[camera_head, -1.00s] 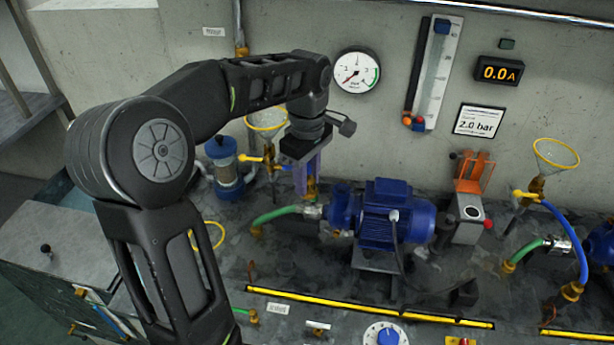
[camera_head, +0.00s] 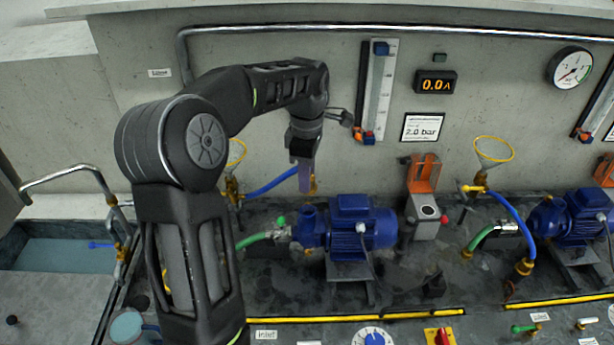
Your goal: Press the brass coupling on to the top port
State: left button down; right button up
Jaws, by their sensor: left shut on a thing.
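My left gripper (camera_head: 303,178) points down above the left part of the blue pump (camera_head: 348,226), its violet-tinted fingers shut on the brass coupling. Only a small brass bit of the coupling (camera_head: 314,186) shows beside the fingers. A blue hose (camera_head: 270,186) runs from the brass fitting under the left funnel up to the gripper. The coupling is just above the pump's left end, where the top port is mostly hidden. I cannot tell whether they touch. My right gripper is out of view.
A yellow-rimmed funnel (camera_head: 236,152) stands behind my left arm. A grey unit with an orange lever (camera_head: 424,180) stands right of the pump. A second pump (camera_head: 575,216) is farther right. A water basin (camera_head: 68,255) lies at the left.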

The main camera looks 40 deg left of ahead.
pick_arm(q)
jog(key=shift+f, duration=0.1)
notch_tip(320, 180, down, 5)
jog(key=b, duration=0.3)
jog(key=shift+b, duration=0.4)
jog(key=shift+f+b, duration=0.5)
jog(key=shift+f, duration=0.15)
jog(key=shift+f+b, duration=0.3)
jog(key=shift+f, duration=0.15)
dwell(0.9)
jog(key=c, duration=1)
grip_release()
jog(key=shift+r, duration=0.15)
jog(key=shift+r+p, duration=2.35)
jog(key=shift+r, duration=0.6)
